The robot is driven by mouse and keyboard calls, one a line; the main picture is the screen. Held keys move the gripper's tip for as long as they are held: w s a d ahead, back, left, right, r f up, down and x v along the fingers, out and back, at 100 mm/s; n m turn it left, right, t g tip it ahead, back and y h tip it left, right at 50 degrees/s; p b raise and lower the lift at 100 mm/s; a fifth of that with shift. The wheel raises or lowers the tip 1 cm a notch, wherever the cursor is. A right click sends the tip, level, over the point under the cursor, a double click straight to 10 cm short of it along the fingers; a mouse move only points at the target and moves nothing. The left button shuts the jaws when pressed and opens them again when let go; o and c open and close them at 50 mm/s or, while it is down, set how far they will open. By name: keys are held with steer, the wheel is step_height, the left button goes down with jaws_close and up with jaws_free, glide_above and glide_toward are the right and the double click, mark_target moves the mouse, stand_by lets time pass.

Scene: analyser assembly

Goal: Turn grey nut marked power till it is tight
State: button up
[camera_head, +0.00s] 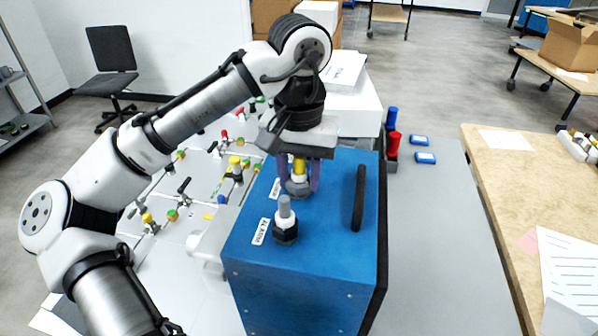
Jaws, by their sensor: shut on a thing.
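A blue box-shaped unit (305,265) stands on the grey bench, with two upright fittings on its top. The farther fitting has a grey nut (297,190) at its base and a yellow part (299,167) above it. My gripper (299,186) points down over this fitting, with its two purple fingers on either side, shut on the grey nut. The white label (275,188) beside it is partly covered and I cannot read it. The gripper body hides the fitting's upper end, and how far down the nut sits is too small to tell.
A nearer fitting with a black nut (285,236) and grey post stands close by, beside an alarm label (261,231). A black handle (358,198) rises on the right of the top. Valves (235,166) crowd the left; blue and red cylinders (392,145) stand behind right.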

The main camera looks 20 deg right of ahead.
steer(key=m, duration=0.4)
steer(key=shift+m, duration=0.3)
steer(key=m, duration=0.5)
steer(key=o, duration=0.9)
steer(key=shift+r, duration=5)
